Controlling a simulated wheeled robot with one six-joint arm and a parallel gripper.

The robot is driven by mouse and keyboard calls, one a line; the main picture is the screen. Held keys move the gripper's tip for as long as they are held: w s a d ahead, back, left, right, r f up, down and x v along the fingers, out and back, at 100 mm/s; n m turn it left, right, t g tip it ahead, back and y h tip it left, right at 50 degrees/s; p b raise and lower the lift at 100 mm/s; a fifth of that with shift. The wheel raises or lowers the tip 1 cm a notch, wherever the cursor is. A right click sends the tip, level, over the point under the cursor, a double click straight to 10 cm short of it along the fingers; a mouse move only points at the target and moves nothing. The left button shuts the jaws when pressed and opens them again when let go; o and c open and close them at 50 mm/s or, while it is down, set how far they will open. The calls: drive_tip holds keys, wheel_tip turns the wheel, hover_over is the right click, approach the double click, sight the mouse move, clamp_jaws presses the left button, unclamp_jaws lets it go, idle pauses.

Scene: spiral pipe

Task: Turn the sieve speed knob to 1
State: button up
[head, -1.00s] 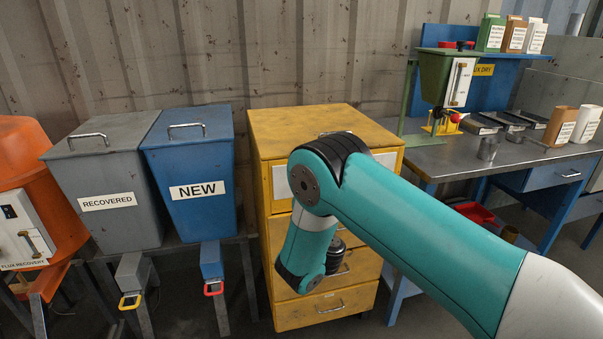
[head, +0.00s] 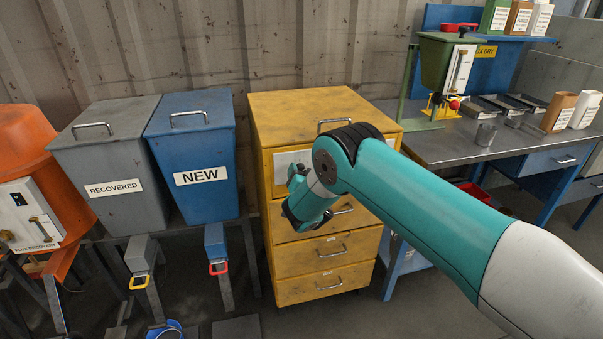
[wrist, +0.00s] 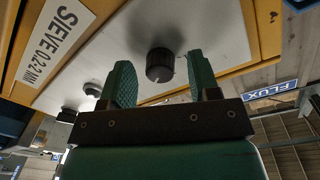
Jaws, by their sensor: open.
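In the wrist view, a round black knob (wrist: 160,65) with a small white mark sits on a pale panel, beyond and roughly between my open fingers. My gripper (wrist: 160,80) has two green ribbed fingers, apart and empty. A gap seems to remain between the fingertips and the knob; contact is not clear. A label (wrist: 53,42) on the panel reads "SIEVE 0.2-2 MM". The knob's number scale is not readable. In the head view my gripper and the knob are hidden or not distinguishable.
More dark knobs (wrist: 92,90) sit on the panel's left. A "FLUX" sign (wrist: 272,91) shows at right. In the head view a yellow drawer cabinet (head: 320,290) stands behind my arm. Grey (head: 110,150) and blue "NEW" (head: 200,150) bins stand left, a workbench (head: 450,145) right.

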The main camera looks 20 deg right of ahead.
drive_tip(key=c, duration=0.9)
drive_tip(key=shift+f+b, duration=0.1)
drive_tip(key=shift+b, duration=0.2)
drive_tip(key=shift+d+n+t+y+b, duration=0.2)
drive_tip(key=shift+n+b, duration=0.55)
drive_tip(key=shift+n, duration=3.4)
drive_tip(key=shift+a+n+y+b, duration=0.1)
drive_tip(key=shift+n+y+b, duration=0.5)
drive_tip(key=shift+n, duration=3.5)
drive_tip(key=shift+d+n+t+b, duration=0.1)
drive_tip(key=shift+n+b, duration=0.85)
drive_tip(key=shift+n, duration=3.2)
